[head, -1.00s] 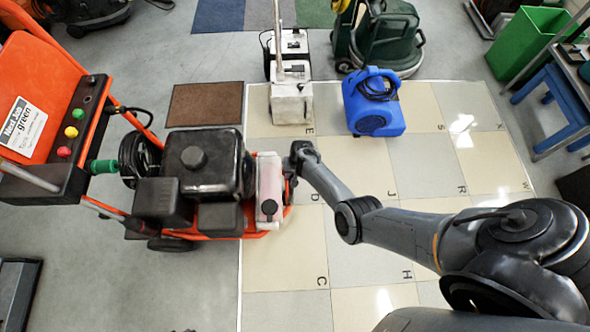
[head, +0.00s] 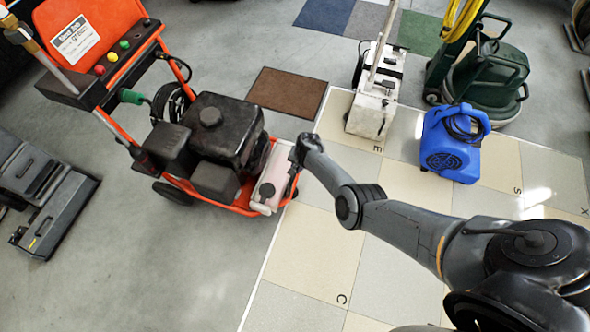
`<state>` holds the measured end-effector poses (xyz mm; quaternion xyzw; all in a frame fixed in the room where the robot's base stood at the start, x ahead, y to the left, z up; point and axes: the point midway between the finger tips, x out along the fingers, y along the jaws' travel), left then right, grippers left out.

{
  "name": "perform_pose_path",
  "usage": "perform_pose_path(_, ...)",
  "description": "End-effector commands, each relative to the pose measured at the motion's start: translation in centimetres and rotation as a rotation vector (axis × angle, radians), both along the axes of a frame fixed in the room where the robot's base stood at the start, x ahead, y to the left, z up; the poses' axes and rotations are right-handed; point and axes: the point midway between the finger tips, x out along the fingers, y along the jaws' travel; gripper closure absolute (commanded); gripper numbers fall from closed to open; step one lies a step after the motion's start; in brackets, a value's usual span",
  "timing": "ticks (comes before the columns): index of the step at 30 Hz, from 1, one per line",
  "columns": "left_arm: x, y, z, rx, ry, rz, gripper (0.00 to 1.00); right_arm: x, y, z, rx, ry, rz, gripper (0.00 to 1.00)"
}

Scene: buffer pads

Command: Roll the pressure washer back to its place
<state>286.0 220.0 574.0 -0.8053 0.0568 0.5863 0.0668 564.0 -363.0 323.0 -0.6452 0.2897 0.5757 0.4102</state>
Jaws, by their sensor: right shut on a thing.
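The pressure washer (head: 215,135) is an orange wheeled frame with a black engine, a control panel and a white tank at its right end. It stands upright on the grey floor at the left, its right end at the edge of the lettered tile area (head: 309,240). My right gripper (head: 297,158) is shut on the washer's right end, beside the white tank. The fingertips are small and partly hidden by my wrist, so the exact part gripped cannot be seen. My left gripper is not in view.
A blue blower (head: 452,150), a white machine (head: 371,112) and a green floor machine (head: 487,85) stand at the upper right. A brown mat (head: 287,91) lies behind the washer. A grey machine (head: 45,190) lies at the left. The lower middle floor is clear.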

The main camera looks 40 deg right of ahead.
Motion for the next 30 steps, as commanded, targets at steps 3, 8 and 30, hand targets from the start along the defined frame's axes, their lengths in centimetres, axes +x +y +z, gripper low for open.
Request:
perform_pose_path(3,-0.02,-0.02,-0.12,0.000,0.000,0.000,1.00,0.04,-0.14,-0.08,0.002,0.002,-0.008,1.00)
perform_pose_path(8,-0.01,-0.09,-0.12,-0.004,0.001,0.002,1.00,0.03,-0.17,-0.10,0.001,0.002,-0.011,1.00)
perform_pose_path(30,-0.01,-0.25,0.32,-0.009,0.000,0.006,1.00,0.02,-0.25,0.35,-0.001,0.001,-0.010,0.52)
